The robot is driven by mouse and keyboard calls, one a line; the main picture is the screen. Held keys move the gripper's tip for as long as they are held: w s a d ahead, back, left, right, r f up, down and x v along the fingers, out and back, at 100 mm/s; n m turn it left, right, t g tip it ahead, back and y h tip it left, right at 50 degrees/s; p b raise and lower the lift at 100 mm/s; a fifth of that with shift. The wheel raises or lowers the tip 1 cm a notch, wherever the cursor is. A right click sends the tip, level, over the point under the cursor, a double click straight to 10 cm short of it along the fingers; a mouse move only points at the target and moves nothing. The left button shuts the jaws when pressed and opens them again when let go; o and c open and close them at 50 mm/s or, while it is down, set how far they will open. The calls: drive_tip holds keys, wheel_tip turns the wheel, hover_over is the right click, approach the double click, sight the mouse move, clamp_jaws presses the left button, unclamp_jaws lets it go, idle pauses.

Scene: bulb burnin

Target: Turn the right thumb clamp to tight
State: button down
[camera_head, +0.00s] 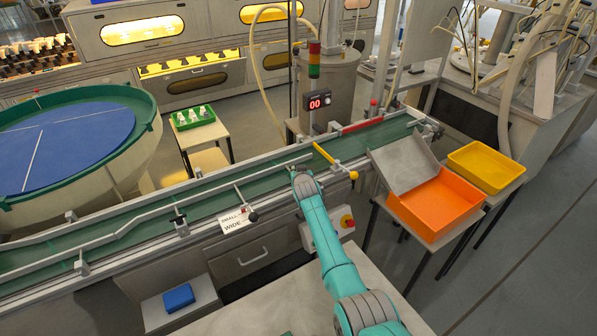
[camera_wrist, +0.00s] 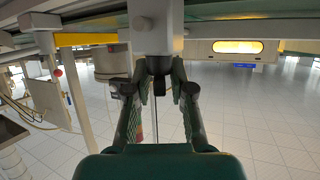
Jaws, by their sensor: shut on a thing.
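My gripper (camera_wrist: 160,68) is shut on a small dark part under a light grey block (camera_wrist: 155,28) in the wrist view. This part appears to be the right thumb clamp, but the fingers cover most of it, so its turn position cannot be told. In the head view my arm's end reaches the near side of the green conveyor (camera_head: 130,222) and hides the fingers and the clamp. The guide rail (camera_head: 215,184) runs along the belt to that spot. Another dark clamp (camera_head: 180,217) stands farther left on the rail.
A SMALL/WIDE sign (camera_head: 234,221) with a dark knob (camera_head: 252,216) beside it is left of my arm. A yellow bar (camera_head: 328,158) crosses the belt just beyond.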

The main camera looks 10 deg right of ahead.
drive_tip(key=shift+a+m+g+h, duration=0.1)
drive_tip(key=shift+m+g+h, duration=0.5)
drive_tip(key=shift+m+h, duration=1.15)
drive_tip(key=shift+s+f+m+g+h, duration=0.15)
drive_tip(key=shift+m+g+h, duration=0.55)
drive_tip(key=shift+m+h, duration=0.65)
drive_tip(key=c, duration=1)
unclamp_jaws()
drive_tip(key=shift+s+a+r, duration=0.25)
drive_tip(key=shift+a+r, duration=0.05)
drive_tip(key=v, duration=1.1)
drive_tip(key=shift+f, duration=0.15)
